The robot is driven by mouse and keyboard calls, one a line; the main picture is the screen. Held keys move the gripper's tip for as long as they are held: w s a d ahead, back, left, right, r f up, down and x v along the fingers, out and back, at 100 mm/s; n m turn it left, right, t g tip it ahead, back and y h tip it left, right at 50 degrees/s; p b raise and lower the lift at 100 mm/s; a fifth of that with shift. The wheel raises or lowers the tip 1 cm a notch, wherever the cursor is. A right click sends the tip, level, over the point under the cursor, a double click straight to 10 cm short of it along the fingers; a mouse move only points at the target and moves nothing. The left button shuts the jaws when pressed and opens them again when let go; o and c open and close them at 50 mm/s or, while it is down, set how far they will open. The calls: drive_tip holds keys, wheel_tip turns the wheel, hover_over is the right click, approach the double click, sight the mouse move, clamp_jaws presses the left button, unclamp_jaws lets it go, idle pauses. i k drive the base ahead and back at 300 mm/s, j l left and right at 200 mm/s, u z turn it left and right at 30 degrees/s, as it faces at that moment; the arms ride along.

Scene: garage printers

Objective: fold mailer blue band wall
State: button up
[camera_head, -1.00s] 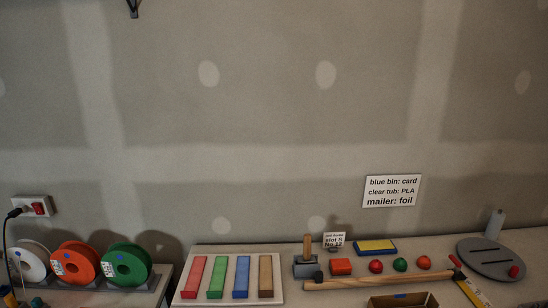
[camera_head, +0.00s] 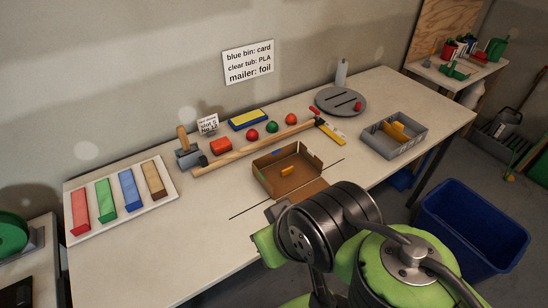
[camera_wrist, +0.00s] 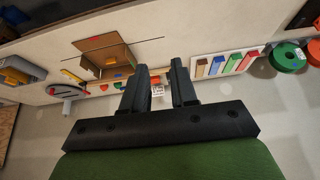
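In the head view my arm is at the table's front edge, near the mailer; the fingertips cannot be made out there.
A long wooden-handled tool (camera_head: 262,146) lies just behind the mailer. A grey tray (camera_head: 378,148) with a yellow item stands to its right, and a white board (camera_head: 165,176) with coloured bars to its left. A blue bin (camera_head: 475,222) stands on the floor at right. Bare tabletop lies left of the mailer.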

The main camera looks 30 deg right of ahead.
sight(261, 163)
drive_tip(key=l+u, duration=1.35)
drive_tip(key=k+l+u, duration=0.15)
drive_tip(key=l+u, duration=0.3)
drive_tip(key=k+l+u, duration=0.15)
drive_tip(key=l+u, duration=0.2)
drive_tip(key=u, duration=0.15)
